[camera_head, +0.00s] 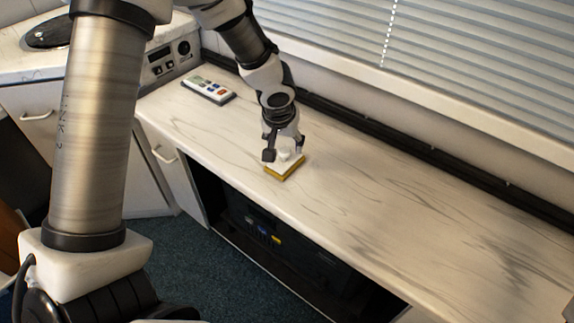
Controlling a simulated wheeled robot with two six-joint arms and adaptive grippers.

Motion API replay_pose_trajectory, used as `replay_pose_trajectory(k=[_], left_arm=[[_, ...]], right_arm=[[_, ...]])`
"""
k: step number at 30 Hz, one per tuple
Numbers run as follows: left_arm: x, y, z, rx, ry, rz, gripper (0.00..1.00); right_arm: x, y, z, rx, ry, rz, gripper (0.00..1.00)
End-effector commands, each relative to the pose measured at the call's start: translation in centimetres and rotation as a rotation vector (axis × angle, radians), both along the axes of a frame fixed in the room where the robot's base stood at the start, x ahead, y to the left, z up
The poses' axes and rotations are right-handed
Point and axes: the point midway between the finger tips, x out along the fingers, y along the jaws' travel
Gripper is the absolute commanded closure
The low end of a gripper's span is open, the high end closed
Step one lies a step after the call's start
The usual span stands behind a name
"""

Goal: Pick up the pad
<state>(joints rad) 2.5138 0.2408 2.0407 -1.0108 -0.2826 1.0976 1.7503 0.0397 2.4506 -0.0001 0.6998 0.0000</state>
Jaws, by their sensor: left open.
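The pad (284,171) is a small block with a yellow lower layer and a white top that carries a pale knob. It lies on the marble-patterned counter near the front edge. My left gripper (284,153) is open and points down right over the pad, with its fingers at either side of the knob. I cannot tell whether the fingers touch it. Part of the pad's top is hidden behind the gripper. My right gripper is not in view.
A remote-like device (208,90) lies on the counter (400,220) further left. A stove unit stands at the far left. A window with blinds (470,60) and a dark rail run along the back. The counter to the right is clear. An open shelf is below.

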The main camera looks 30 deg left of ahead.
Motion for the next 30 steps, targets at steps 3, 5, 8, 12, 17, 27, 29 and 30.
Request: replay_pose_trajectory(k=[3, 5, 8, 12, 17, 27, 29, 30], left_arm=[[0.6, 0.6, -2.3, -0.002, 0.003, 0.001, 0.39], [0.9, 0.7, -3.4, -0.002, 0.004, 0.000, 0.39], [1.2, 0.8, -4.2, -0.002, 0.002, 0.000, 0.39], [1.2, 0.8, -4.2, -0.003, 0.001, -0.001, 0.39], [1.2, 0.7, -4.2, -0.003, 0.001, -0.001, 0.71], [1.2, 0.7, -4.2, -0.004, 0.002, -0.001, 1.00], [1.2, 0.7, -4.2, -0.004, 0.002, -0.001, 1.00], [1.2, 0.7, -4.1, -0.004, 0.002, -0.001, 1.00]], right_arm=[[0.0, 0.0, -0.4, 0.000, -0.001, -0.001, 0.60], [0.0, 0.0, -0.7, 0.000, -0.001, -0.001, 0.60], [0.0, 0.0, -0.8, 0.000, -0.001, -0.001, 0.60], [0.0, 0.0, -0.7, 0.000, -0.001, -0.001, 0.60], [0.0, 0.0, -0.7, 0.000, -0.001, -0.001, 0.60], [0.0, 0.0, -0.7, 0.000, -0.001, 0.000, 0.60], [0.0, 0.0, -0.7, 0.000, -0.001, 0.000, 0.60], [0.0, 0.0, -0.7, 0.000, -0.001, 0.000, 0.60]])
